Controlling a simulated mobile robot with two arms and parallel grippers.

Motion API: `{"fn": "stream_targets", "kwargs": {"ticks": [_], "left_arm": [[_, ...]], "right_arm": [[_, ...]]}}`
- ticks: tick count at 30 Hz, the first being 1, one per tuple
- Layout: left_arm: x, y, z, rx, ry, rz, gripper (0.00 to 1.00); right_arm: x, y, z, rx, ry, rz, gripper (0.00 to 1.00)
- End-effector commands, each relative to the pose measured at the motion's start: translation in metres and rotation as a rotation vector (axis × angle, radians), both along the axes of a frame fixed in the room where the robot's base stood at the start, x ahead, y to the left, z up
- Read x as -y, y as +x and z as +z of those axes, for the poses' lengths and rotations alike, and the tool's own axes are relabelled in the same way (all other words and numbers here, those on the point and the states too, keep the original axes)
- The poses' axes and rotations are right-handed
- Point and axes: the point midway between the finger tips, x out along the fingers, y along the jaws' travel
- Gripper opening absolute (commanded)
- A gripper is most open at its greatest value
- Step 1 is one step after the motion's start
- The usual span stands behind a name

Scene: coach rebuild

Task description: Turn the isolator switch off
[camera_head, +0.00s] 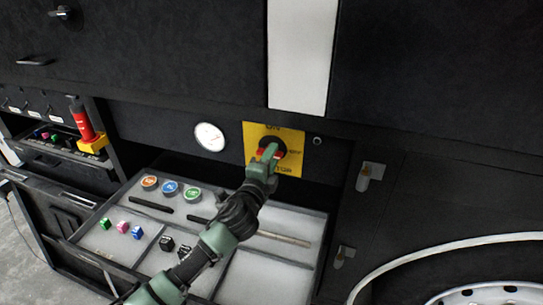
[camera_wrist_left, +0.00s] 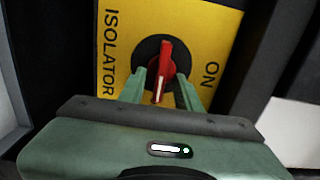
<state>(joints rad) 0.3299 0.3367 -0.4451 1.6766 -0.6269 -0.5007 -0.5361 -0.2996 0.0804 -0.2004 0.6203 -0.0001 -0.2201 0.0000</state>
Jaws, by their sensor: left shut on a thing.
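The isolator switch is a red handle (camera_wrist_left: 165,62) on a dark round base, on a yellow plate (camera_head: 289,137) in the dark panel. The plate reads ON at the top and ISOLATOR, partly covered, at the bottom. A small, blurred label like OFF is at its right. My left gripper (camera_head: 268,153) is at the switch, and in the left wrist view its two fingers (camera_wrist_left: 162,92) are around the handle, shut on it. The handle lies crosswise on the plate, its white mark toward the plate's right side. My right gripper is not in view.
A white round gauge (camera_head: 209,137) is left of the plate. Below, an open drawer (camera_head: 265,275) holds coloured discs (camera_head: 170,187), small cubes (camera_head: 122,227) and rods. A red cylinder (camera_head: 82,122) stands at the left. Latches (camera_head: 364,181) project from the panel at right.

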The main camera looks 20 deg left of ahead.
Motion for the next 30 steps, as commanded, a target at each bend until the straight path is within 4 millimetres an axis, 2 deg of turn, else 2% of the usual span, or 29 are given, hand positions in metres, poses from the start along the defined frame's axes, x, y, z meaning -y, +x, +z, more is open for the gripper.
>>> {"fn": "stream_targets", "kwargs": {"ticks": [17,18,20,30], "left_arm": [[0.0,-0.0001,-0.0016,-0.001,0.032,0.0,0.0],[0.0,-0.0001,-0.0016,-0.001,0.031,0.0,0.42],[0.0,-0.0001,-0.0015,-0.001,0.031,0.0,0.55],[-0.0001,-0.0019,-0.0012,0.0,0.03,0.0,0.55]], "right_arm": [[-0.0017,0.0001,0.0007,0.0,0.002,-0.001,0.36],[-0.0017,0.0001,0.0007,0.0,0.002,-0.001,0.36],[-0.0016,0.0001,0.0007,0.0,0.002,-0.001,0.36],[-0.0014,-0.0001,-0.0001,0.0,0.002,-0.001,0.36]]}}
